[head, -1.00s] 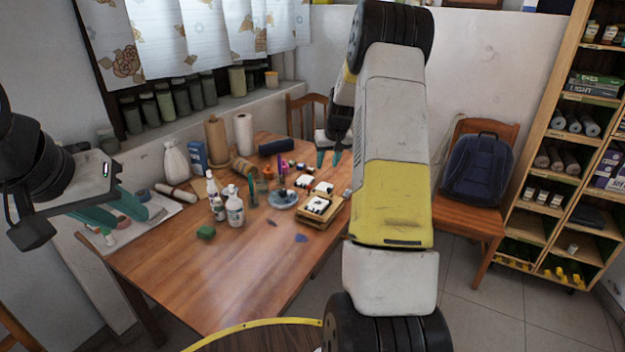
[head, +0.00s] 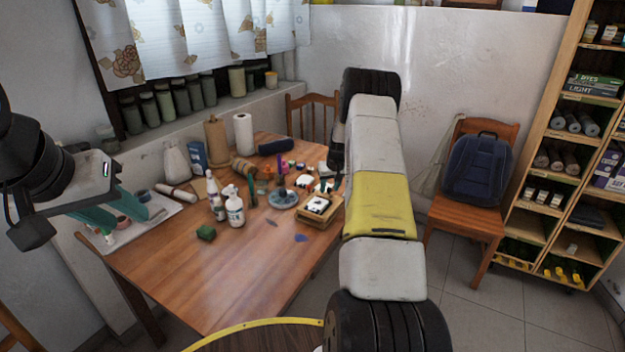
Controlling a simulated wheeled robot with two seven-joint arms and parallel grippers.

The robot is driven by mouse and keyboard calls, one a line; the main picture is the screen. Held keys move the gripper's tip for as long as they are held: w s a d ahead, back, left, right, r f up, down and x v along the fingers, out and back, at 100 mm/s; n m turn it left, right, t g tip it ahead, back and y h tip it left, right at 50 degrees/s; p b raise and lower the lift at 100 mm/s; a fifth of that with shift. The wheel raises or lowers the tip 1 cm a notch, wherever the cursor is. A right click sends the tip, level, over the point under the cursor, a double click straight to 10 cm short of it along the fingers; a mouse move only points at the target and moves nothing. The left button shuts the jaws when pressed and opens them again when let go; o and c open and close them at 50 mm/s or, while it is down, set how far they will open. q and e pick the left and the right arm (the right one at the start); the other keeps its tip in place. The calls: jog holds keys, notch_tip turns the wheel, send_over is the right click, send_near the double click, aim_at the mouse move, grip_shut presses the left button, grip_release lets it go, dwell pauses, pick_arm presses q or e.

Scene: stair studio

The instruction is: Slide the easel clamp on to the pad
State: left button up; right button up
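I cannot pick out the easel clamp for certain in the head view. A wooden block with a white top and black marks (head: 318,206) sits near the right edge of the table; I cannot tell if it is the pad. My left gripper (head: 132,219) is open and empty, its teal fingers apart above the left end of the table. My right gripper (head: 334,176) is over the table's right side, beside the wooden block. It is small and partly hidden by my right arm, so its fingers and any contact are unclear.
The wooden table (head: 200,285) is clear at the front. White bottles (head: 234,208), a green block (head: 206,233), a round grey-blue dish (head: 283,199) and paper rolls (head: 244,134) stand on it. A chair with a blue backpack (head: 478,170) and shelves (head: 560,150) are at the right.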

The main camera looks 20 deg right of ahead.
grip_shut()
dwell(1.4)
